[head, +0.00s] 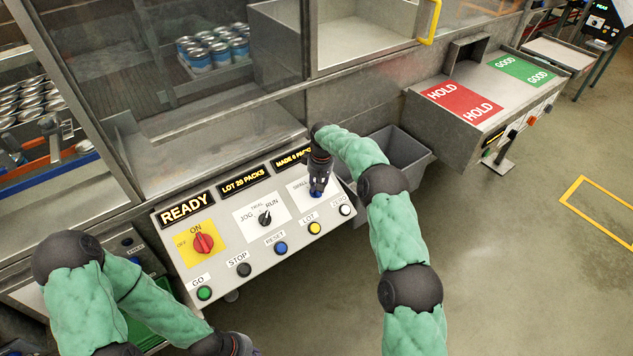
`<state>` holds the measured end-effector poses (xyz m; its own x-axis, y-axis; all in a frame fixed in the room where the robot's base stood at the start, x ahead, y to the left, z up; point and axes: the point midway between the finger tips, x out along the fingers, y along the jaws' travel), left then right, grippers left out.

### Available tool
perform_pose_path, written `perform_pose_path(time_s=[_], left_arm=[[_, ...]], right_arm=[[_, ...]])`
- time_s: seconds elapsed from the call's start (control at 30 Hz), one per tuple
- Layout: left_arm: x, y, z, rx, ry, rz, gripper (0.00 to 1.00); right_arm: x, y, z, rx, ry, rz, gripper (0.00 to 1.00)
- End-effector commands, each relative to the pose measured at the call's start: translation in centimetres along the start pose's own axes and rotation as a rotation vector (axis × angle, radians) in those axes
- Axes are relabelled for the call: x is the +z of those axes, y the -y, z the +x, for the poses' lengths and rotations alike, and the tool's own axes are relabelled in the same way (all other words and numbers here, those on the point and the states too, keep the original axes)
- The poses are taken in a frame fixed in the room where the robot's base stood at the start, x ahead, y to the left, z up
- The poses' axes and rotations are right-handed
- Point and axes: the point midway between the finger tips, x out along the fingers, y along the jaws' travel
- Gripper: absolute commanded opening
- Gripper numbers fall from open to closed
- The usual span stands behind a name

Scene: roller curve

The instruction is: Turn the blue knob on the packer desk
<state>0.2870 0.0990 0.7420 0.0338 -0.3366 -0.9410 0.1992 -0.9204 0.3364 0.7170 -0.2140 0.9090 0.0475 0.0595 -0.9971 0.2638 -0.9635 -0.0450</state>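The packer desk (222,268) is a sloped grey panel in the middle of the head view. The blue knob (316,194) is a small patch of blue on the white plate marked "SMALL" at the panel's upper right; my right gripper (318,188) covers most of it. That gripper points down with its tips at the knob; whether they are closed around it is too small to tell. The knob's pointer direction is hidden. My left gripper (240,346) is low at the bottom edge, in front of the desk, partly cut off, with its fingers unclear.
The panel also holds a red switch (204,243), a black selector (265,217) and a row of buttons, including a blue RESET button (281,248). Displays (186,208) line its top. A grey bin (399,150) stands behind my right arm. Open floor lies to the right.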

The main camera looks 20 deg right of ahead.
Motion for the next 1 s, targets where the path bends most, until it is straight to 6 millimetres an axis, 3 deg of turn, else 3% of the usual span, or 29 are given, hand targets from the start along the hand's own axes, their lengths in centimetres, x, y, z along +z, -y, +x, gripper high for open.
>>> perform_pose_path(time_s=[0.5,1.0], left_arm=[[0.05,-0.32,-0.89,0.0,0.0,0.0,0.0],[0.05,-0.35,-0.97,0.0,0.0,0.0,0.0]], right_arm=[[0.9,-0.28,1.04,-0.166,0.023,0.325,0.0],[1.04,-0.24,1.22,-0.203,0.026,0.399,0.0]])
